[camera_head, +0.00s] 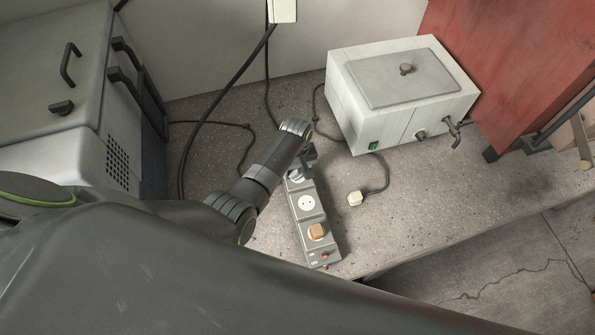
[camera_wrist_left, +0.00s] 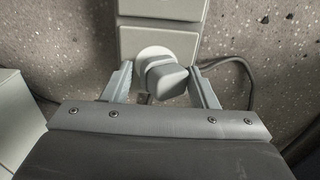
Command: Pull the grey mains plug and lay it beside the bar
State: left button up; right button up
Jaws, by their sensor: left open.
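The grey mains plug (camera_wrist_left: 168,80) sits in a round white socket of the grey socket bar (camera_wrist_left: 160,42), in the left wrist view. My left gripper (camera_wrist_left: 162,72) is open, one finger on each side of the plug, with gaps visible. In the head view, the bar (camera_head: 308,217) lies on the bench. My left gripper (camera_head: 304,158) is over its far end and hides most of the grey plug there. My right gripper is not in view.
A cream plug (camera_head: 355,198) lies loose to the right. A white lidded bath (camera_head: 388,130) stands behind. Clear bench (camera_head: 440,190) extends right; cables run left.

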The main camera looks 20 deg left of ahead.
pick_arm(q)
jog(key=shift+s+a+f+p, duration=0.25)
jog(key=shift+s+a+p, duration=0.1)
jog(key=shift+a+p, duration=0.05)
jog(key=shift+w+r, duration=0.15)
jog(key=c, duration=1.1)
jog(key=shift+o, duration=0.2)
jog(key=shift+w+d+r+p, duration=0.15)
jog(key=shift+d+r+p, duration=0.05)
jog(key=shift+r+p, duration=0.5)
jog(key=shift+a+r+p, duration=0.1)
jog(key=shift+r+p, duration=2.25)
jog(key=shift+p, duration=0.3)
